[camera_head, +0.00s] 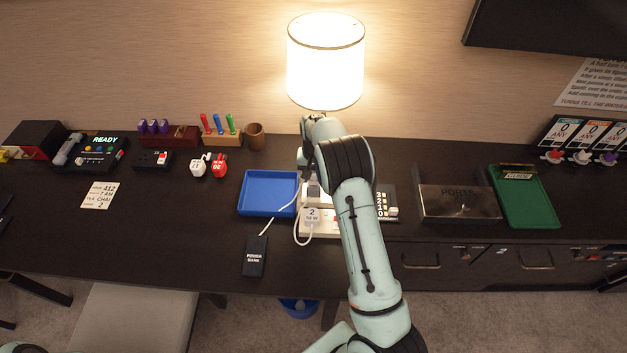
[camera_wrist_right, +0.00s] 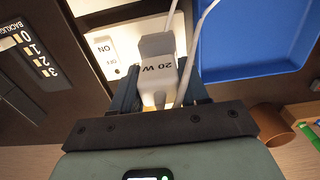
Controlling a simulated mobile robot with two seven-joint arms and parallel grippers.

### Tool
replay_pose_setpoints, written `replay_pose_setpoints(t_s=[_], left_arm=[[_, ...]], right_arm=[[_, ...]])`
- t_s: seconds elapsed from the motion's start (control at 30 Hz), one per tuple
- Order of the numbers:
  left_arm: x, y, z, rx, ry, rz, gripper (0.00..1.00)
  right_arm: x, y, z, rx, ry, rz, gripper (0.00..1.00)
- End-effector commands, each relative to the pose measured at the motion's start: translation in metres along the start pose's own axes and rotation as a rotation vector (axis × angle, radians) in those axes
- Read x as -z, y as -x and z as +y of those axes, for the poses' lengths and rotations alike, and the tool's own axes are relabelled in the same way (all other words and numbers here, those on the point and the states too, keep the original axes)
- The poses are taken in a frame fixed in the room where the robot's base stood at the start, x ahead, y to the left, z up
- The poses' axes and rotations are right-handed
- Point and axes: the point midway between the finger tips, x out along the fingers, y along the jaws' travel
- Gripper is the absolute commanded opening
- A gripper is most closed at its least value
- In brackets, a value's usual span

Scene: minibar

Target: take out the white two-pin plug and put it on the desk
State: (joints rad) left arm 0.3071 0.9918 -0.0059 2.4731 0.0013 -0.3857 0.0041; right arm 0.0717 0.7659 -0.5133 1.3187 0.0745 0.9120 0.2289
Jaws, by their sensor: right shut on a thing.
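My right gripper (camera_head: 314,180) is over the pale socket strip (camera_head: 336,231) in front of the lamp. In the right wrist view, my right gripper (camera_wrist_right: 158,90) is shut on a white plug (camera_wrist_right: 158,74) marked 20 W, one dark finger on each side. A white cable hangs from it. Its pins are hidden, so I cannot tell whether they sit in a socket. Another white plug block (camera_head: 312,214) with a looping white cable is on the strip, nearer the front edge. The dark desk (camera_head: 180,240) runs under everything. My left gripper is not in view.
A blue tray (camera_head: 242,207) lies just left of the strip. A black power bank (camera_head: 255,257) lies near the front edge. The lamp (camera_head: 326,65) stands behind my wrist. A dark ports box (camera_head: 458,203) is to the right. Bare desk lies left of the tray.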

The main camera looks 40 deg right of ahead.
Motion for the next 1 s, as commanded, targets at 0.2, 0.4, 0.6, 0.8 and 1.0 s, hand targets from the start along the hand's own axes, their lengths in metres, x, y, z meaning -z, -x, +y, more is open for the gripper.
replay_pose_setpoints(t_s=[0.2, 0.4, 0.6, 0.8, 1.0], left_arm=[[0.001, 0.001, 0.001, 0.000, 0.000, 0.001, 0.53], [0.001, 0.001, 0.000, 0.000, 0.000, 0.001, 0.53], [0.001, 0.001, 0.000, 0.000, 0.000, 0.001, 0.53], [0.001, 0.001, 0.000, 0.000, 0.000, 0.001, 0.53], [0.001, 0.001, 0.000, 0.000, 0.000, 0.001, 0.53]], right_arm=[[0.000, 0.009, 0.000, -0.001, 0.001, 0.000, 0.00], [0.000, 0.017, 0.000, 0.000, 0.001, 0.001, 0.00], [0.000, 0.025, 0.000, 0.000, 0.001, 0.000, 0.00], [0.000, 0.033, 0.000, 0.001, 0.000, 0.001, 0.00], [0.000, 0.041, 0.000, 0.000, 0.000, 0.001, 0.00]])
